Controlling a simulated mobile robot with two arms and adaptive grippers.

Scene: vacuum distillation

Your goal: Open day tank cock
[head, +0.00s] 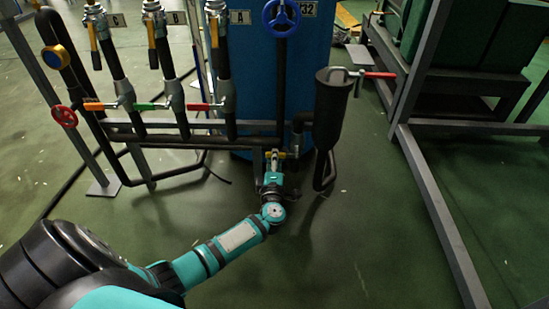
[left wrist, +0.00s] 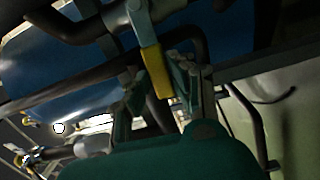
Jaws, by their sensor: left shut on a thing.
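The blue day tank (head: 255,75) stands at the back centre. A yellow cock handle (head: 281,155) sits on the dark pipework low in front of it. In the left wrist view the yellow handle (left wrist: 156,70) hangs from a grey valve body (left wrist: 128,15) and reaches between my fingers. My left gripper (head: 272,163) is shut on this handle; its fingers (left wrist: 160,85) also show in the left wrist view. My right gripper is not in view.
Pipes with red (head: 204,107), green (head: 150,106) and orange (head: 94,106) handles stand left of the tank. A grey frame (head: 433,190) borders the right; the green floor (head: 350,240) in front is clear.

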